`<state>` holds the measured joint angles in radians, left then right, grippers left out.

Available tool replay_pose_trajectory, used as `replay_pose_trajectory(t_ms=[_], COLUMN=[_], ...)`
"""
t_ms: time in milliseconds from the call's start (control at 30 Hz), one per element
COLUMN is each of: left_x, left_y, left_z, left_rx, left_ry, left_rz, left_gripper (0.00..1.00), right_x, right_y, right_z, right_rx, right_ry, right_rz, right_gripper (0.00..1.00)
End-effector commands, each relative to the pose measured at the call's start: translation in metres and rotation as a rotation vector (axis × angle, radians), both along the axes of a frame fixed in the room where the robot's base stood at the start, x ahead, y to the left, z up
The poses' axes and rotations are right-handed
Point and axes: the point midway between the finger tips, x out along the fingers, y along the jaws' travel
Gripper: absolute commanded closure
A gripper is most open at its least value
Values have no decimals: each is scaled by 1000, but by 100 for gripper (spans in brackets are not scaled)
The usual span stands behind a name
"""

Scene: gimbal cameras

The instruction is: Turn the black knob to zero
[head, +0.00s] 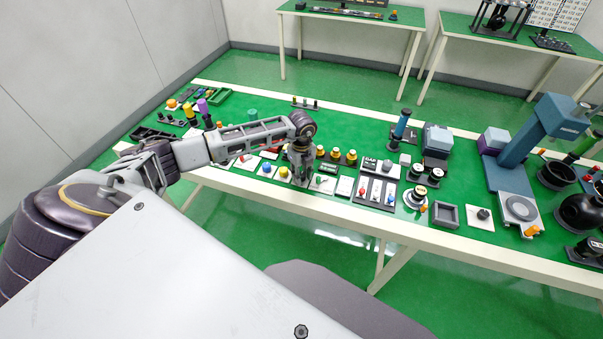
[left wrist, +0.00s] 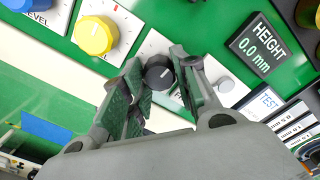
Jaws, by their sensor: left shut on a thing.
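The black knob (left wrist: 159,73) sits on a white panel (left wrist: 152,46) in the left wrist view. A pale mark shows on its top face, but the scale around it is mostly hidden by my fingers, so I cannot read its setting. My left gripper (left wrist: 162,80) is shut on the knob, one finger on each side. In the head view my left gripper (head: 301,168) points down at the front row of panels and hides the knob. My right gripper is in neither view.
A yellow knob (left wrist: 95,35) stands on the neighbouring panel to the left. In the head view, several yellow-topped buttons (head: 335,154) stand close behind the gripper.

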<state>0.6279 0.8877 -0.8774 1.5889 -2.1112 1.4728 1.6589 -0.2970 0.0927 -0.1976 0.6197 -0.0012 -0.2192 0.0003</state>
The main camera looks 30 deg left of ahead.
Motion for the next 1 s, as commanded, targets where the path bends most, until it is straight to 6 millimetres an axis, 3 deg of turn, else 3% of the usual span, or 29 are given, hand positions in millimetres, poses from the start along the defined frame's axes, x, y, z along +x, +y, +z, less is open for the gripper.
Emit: replay_pose_trajectory(t_ms=[700, 733, 900, 1000], left_x=[3, 3, 2, 1], left_y=[2, 2, 1, 1], left_z=[2, 2, 2, 1], left_rx=[2, 2, 2, 1], left_ry=[-6, -6, -4, -3], left_rz=[101, 101, 100, 99], left_gripper=[94, 69, 49, 49], right_x=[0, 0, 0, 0], right_y=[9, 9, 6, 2], right_z=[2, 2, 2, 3], right_rx=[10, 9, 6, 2], right_ry=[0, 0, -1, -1], right_rz=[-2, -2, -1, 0], right_gripper=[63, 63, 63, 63])
